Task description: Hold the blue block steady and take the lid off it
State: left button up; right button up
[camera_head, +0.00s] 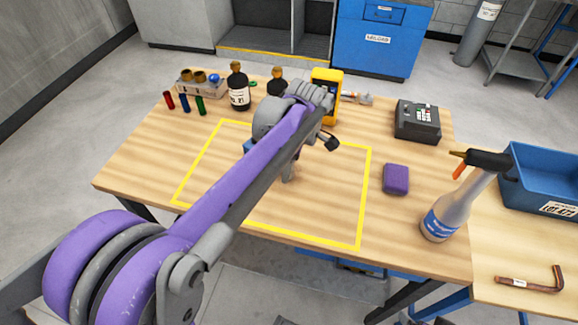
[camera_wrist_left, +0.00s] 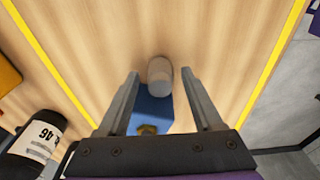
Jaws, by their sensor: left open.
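The blue block (camera_wrist_left: 152,108) lies inside the yellow outline on the wooden table. In the head view only a small blue edge of it (camera_head: 248,146) shows behind my left arm. In the left wrist view a pale, rounded cylindrical piece (camera_wrist_left: 160,70) sits at the block's far end, and a small brass-coloured part (camera_wrist_left: 147,130) shows at its near end. I cannot tell which part is the lid. My left gripper (camera_wrist_left: 160,80) is open, with its fingers on either side of the block and pale piece, apparently without touching. My right gripper is not in view.
Dark bottles (camera_head: 239,92), a small rack (camera_head: 198,84) and a yellow device (camera_head: 334,88) stand along the back. A purple block (camera_head: 396,179), a spray bottle (camera_head: 450,208) and a dark device (camera_head: 417,121) are on the right. The outline's right part is clear.

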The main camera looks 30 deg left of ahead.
pick_arm(q)
notch_tip(320, 180, up, 11)
jog(key=d+p, duration=0.1)
jog(key=shift+d+r, duration=0.15)
jog(key=shift+d, duration=0.2)
